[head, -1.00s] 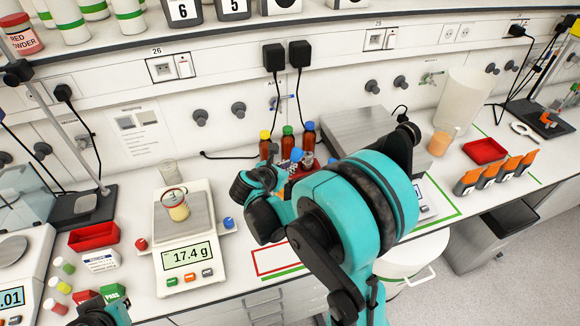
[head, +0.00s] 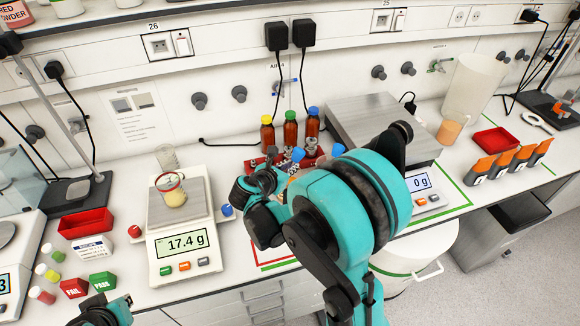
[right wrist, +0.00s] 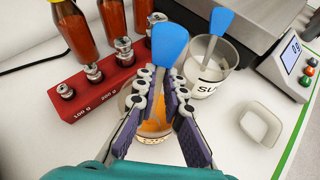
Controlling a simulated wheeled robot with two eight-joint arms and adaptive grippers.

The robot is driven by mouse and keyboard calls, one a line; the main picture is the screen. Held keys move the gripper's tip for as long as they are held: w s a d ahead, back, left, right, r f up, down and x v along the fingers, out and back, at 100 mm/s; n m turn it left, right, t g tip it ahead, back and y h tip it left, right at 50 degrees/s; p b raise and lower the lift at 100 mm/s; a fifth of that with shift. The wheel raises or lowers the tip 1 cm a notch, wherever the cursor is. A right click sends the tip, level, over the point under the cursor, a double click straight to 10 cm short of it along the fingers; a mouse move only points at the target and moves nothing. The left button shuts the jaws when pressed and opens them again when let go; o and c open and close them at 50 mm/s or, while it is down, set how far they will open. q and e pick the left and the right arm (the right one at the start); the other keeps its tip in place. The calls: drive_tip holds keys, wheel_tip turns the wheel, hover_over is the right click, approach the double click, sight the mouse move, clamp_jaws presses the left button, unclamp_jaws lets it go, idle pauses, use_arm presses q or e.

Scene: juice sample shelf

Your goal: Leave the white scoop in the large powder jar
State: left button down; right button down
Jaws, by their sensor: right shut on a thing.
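My right gripper (right wrist: 164,85) is shut on a blue-handled scoop (right wrist: 169,45), its fingertips on either side of the lower handle. The scoop's lower end is hidden between the fingers. A clear jar with orange powder (right wrist: 153,126) shows below and between the fingers; I cannot tell whether the scoop touches it. A second blue-handled scoop (right wrist: 221,20) stands tilted in a larger clear jar labelled "SU…" (right wrist: 205,70), right of the gripper. In the head view my right arm hides most of this area. My left gripper (head: 100,312) shows only partly at the bottom left.
A red weight block (right wrist: 90,88) and brown bottles (right wrist: 75,30) stand behind on the left. A white dish (right wrist: 248,124) lies at the right, beside a scale (right wrist: 290,60). Another scale reading 17.4 g (head: 180,243) holds a small jar (head: 171,190).

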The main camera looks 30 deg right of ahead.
drive_tip(key=shift+f, duration=0.1)
drive_tip(key=c, duration=1.5)
unclamp_jaws()
drive_tip(key=shift+c, duration=0.2)
drive_tip(key=v, duration=1.2)
